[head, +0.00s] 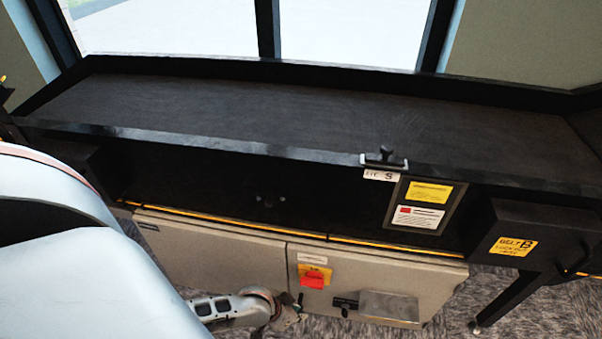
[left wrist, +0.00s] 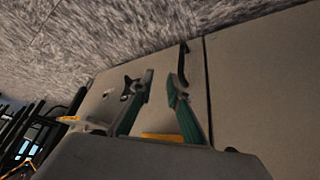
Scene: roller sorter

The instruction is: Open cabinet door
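The grey cabinet under the conveyor has a left door (head: 215,255) and a right door (head: 385,275), divided by a vertical seam. Both look closed. My left gripper (head: 297,310) is low in front of the right door, left of the handle. In the left wrist view its two green-padded fingers (left wrist: 165,75) are apart, with nothing visible held between them. The door seam shows just beyond the fingers. My right gripper is not in view.
A black conveyor bed (head: 270,110) overhangs the cabinet. A black box with a yellow label (head: 515,245) and a support leg (head: 505,300) stand to the right. Grey carpet (head: 450,322) lies in front of the cabinet.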

